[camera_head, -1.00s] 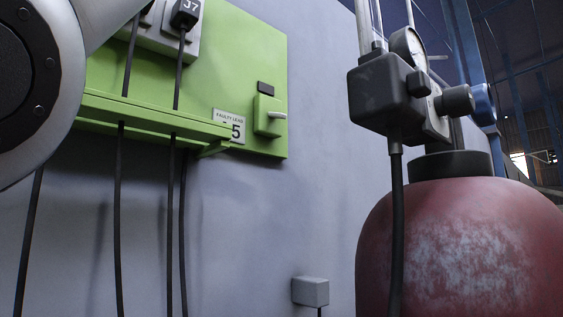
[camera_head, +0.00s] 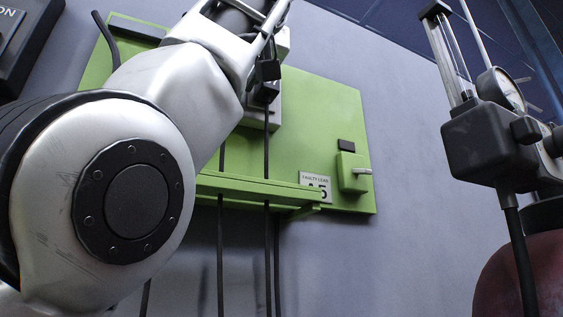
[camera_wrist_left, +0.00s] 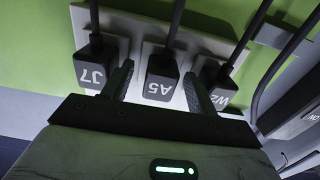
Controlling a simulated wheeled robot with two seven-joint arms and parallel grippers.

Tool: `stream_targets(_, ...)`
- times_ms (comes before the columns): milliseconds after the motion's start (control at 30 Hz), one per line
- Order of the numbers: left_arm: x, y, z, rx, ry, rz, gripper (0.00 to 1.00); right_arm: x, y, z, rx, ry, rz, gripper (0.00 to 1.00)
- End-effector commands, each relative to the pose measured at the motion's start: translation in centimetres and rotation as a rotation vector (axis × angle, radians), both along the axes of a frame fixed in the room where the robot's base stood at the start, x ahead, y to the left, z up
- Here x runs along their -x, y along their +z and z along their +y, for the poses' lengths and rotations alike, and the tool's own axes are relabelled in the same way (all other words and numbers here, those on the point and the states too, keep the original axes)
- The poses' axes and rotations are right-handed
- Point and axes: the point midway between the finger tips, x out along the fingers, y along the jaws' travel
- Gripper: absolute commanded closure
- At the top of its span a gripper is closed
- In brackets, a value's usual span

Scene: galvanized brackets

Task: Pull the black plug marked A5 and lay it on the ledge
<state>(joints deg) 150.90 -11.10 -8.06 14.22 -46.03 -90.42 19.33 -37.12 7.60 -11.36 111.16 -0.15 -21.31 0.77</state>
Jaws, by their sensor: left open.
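The black plug marked A5 (camera_wrist_left: 158,88) sits in the grey socket block (camera_wrist_left: 143,54) in the left wrist view, its black cable attached. My left gripper (camera_wrist_left: 158,72) is open, one finger on each side of A5; I cannot tell whether either finger touches it. In the head view my left arm covers A5 and most of the gripper. The green ledge (camera_head: 250,190) runs along the panel below the sockets, and its visible top looks bare. A plate (camera_head: 316,187) reading "FAULTY LEAD" and A5 is at its right end. My right gripper is out of view.
Plug J7 (camera_wrist_left: 92,70) and plug W2 (camera_wrist_left: 213,88) flank A5 closely, just outside the fingers. Black cables (camera_head: 220,255) hang down past the ledge. A switch box (camera_head: 352,173) is on the panel's right; a gauge unit (camera_head: 490,140) stands farther right, above a red tank (camera_head: 505,275).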

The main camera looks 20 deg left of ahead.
Motion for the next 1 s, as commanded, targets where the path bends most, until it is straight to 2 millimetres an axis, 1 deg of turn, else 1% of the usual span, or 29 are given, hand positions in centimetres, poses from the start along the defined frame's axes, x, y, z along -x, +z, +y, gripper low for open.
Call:
stream_targets(700,0.00,-0.01,-0.01,0.000,0.000,0.000,0.42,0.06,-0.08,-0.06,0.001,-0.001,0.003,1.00)
stream_targets(767,0.00,-0.01,-0.01,0.000,0.000,0.000,0.58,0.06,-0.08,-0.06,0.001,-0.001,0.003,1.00)
stream_targets(800,-0.01,-0.01,-0.01,0.000,0.000,0.000,0.70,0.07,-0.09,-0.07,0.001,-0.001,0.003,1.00)
stream_targets(867,0.00,-0.01,-0.01,0.000,0.000,0.000,0.86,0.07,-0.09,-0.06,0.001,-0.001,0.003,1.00)
stream_targets(900,0.00,-0.01,-0.01,0.000,0.000,0.000,0.97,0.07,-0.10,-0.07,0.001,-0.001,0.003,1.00)
stream_targets(933,-0.01,-0.01,-0.02,0.000,0.000,0.000,1.00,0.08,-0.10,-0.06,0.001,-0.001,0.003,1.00)
stream_targets(1000,0.01,0.01,-0.03,-0.001,0.000,-0.001,1.00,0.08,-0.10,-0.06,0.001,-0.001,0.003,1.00)
